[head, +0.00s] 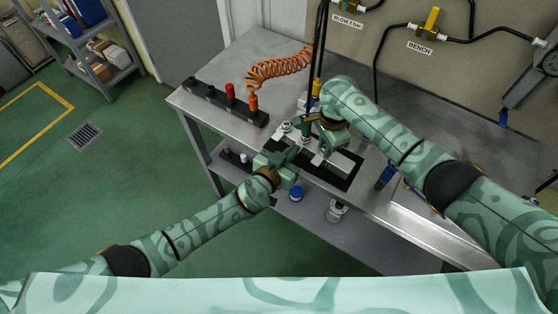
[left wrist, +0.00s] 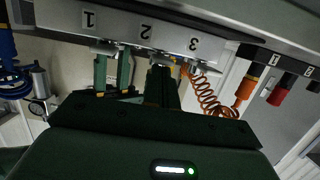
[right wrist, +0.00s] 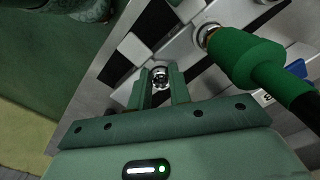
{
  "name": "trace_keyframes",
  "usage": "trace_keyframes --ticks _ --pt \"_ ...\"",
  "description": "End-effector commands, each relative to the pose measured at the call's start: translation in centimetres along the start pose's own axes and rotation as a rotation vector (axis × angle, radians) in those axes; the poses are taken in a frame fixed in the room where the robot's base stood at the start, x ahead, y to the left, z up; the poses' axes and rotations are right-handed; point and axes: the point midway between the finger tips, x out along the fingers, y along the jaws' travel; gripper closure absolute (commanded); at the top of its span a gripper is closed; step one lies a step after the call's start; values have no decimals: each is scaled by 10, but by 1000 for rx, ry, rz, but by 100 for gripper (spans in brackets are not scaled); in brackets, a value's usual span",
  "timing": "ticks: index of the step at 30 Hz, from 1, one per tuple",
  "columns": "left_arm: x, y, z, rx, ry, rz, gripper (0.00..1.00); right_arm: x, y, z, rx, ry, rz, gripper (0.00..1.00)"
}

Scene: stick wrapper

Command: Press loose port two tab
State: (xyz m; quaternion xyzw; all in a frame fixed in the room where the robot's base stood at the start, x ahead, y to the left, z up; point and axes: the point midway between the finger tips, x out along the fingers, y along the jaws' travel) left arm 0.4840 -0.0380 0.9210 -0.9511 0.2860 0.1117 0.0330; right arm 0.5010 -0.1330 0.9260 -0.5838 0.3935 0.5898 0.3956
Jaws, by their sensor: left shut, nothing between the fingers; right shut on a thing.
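A metal block (left wrist: 220,45) marked 1, 2 and 3 spans the top of the left wrist view, with fittings below its numbers. The number 2 port fitting (left wrist: 161,57) is partly hidden by my left gripper (left wrist: 163,72), which is shut and empty close under it. I cannot tell whether they touch. My right gripper (right wrist: 161,76) is shut on a shiny round fitting (right wrist: 160,74). A green hose end (right wrist: 243,58) sits beside it at a metal port. In the head view, my left gripper (head: 286,152) and right gripper (head: 320,150) are close together over the block. The tab itself is not clear.
An orange coiled hose (head: 278,66) hangs by a dark rail (head: 210,97) with a red plug at the back left. Black hoses descend behind my right gripper. A blue cap (head: 296,194) and a small metal part (head: 337,210) are on the lower shelf.

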Motion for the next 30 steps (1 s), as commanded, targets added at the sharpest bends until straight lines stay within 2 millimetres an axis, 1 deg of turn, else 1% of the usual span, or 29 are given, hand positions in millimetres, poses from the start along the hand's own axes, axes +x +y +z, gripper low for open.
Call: trace_keyframes --ticks 1,9,12,15,18,21,30 --pt "-14 1 17 -8 -30 5 100 -2 -2 -2 4 3 -8 100" --pt "-70 0 8 -2 -10 3 100 -1 -2 -3 7 6 -5 100" --pt "-88 0 6 0 -6 2 100 0 -1 -3 6 6 -4 100" --pt "-100 -1 4 1 -2 1 100 0 -1 -3 6 7 -3 100" --pt "-108 -1 2 2 0 0 100 0 0 -3 6 7 -2 100" --pt "-110 -1 1 2 2 0 100 1 0 -3 6 7 -1 100" --pt "-110 -1 1 3 3 -1 100 2 0 -3 6 8 1 100"
